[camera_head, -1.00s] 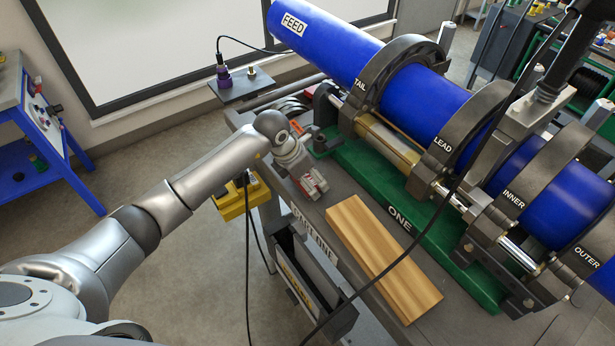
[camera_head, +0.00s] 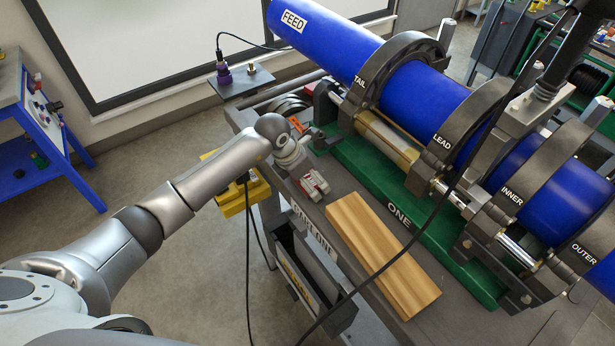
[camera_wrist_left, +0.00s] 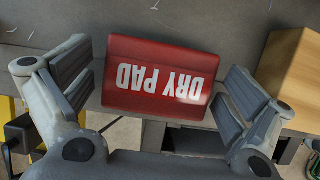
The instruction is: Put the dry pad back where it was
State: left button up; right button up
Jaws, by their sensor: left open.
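The dry pad (camera_wrist_left: 160,80) is a red block with white lettering, upside down in the left wrist view. It lies on the grey cart top close to the top's edge. My left gripper (camera_wrist_left: 157,76) is open, with one finger on each side of the pad and a visible gap at both sides. In the head view my left gripper (camera_head: 314,186) points down over the cart top beside the wooden block, and it mostly hides the pad there. My right gripper is in neither view.
The wooden block (camera_head: 380,255) lies just right of my left gripper. Behind it stands the green base (camera_head: 350,165) with dark clamps and the blue pipe (camera_head: 425,95). A black cable (camera_head: 400,240) crosses in front. A yellow box (camera_head: 232,195) hangs at the cart's left side.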

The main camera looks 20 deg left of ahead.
pick_arm(q)
jog(key=shift+r, duration=0.1)
jog(key=shift+r, duration=0.2)
jog(key=b+v, duration=0.1)
jog(key=v, duration=1)
jog(key=shift+s+r+b, duration=0.15)
jog(key=shift+r+b, duration=0.15)
jog(key=shift+r, duration=0.05)
